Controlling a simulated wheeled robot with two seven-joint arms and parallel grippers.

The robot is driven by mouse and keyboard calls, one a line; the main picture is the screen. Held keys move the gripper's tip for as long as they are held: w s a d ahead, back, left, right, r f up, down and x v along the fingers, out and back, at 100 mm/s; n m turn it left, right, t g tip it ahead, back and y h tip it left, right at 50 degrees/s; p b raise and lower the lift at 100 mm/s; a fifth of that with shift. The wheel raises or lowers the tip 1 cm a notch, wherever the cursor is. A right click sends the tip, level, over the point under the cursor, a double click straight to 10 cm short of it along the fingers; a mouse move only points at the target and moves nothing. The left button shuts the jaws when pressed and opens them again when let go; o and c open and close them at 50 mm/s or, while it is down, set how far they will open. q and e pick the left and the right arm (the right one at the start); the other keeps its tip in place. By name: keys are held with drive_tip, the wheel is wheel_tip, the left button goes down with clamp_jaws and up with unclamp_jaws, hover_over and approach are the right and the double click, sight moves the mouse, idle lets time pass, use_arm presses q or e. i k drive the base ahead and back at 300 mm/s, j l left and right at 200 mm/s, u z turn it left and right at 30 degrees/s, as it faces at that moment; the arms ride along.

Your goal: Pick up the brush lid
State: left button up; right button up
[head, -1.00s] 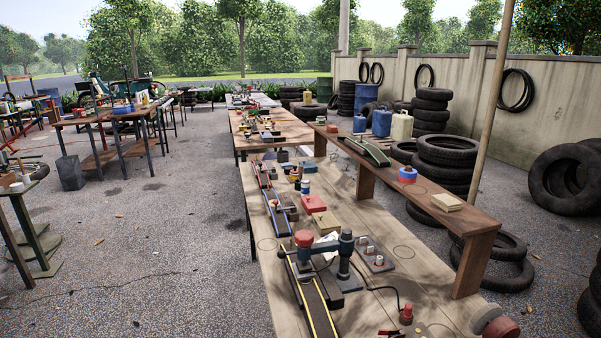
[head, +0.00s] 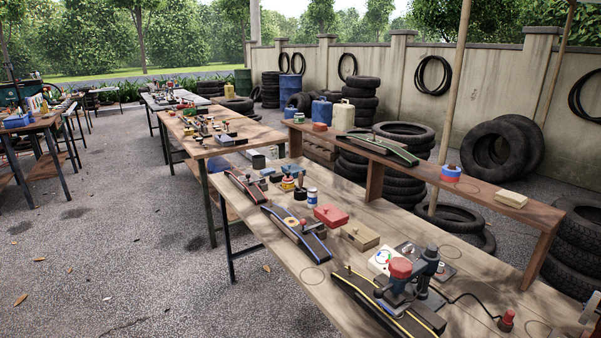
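No brush lid can be made out for certain at this size. A small white-and-blue can (head: 312,195) stands upright on the near wooden table (head: 290,258). A small dark jar (head: 299,194) stands just left of it. A red box (head: 331,215) and a tan wooden block (head: 360,236) lie to the right of the can. Whether the can or the jar carries the lid cannot be told. Neither of my grippers is in the head view.
A red-topped clamp device (head: 401,268) and dark strips with coloured edges (head: 296,234) lie on the table. A raised wooden shelf (head: 490,208) runs along its right side, with a red-and-blue roll (head: 451,172). Tyres (head: 503,150) stand beyond. The paved floor (head: 150,240) at left is open.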

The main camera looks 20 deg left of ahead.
sight(287, 178)
drive_tip(key=i+j+z, duration=0.15)
drive_tip(key=j, duration=0.35)
drive_tip(key=i+j+z, duration=0.2)
drive_tip(key=j, duration=0.3)
drive_tip(key=i+j+z, duration=0.15)
drive_tip(key=j, duration=0.4)
drive_tip(key=i+j+z, duration=0.2)
drive_tip(key=j, duration=0.35)
drive_tip(key=i+j+z, duration=0.15)
drive_tip(key=j, duration=0.4)
drive_tip(key=j+z, duration=0.2)
drive_tip(key=j, duration=0.35)
drive_tip(key=i+j+z, duration=0.25)
drive_tip(key=j, duration=0.4)
drive_tip(key=j+z, duration=0.25)
drive_tip(key=j, duration=0.4)
drive_tip(key=i+j+z, duration=0.2)
drive_tip(key=j, duration=0.5)
drive_tip(key=k, duration=0.1)
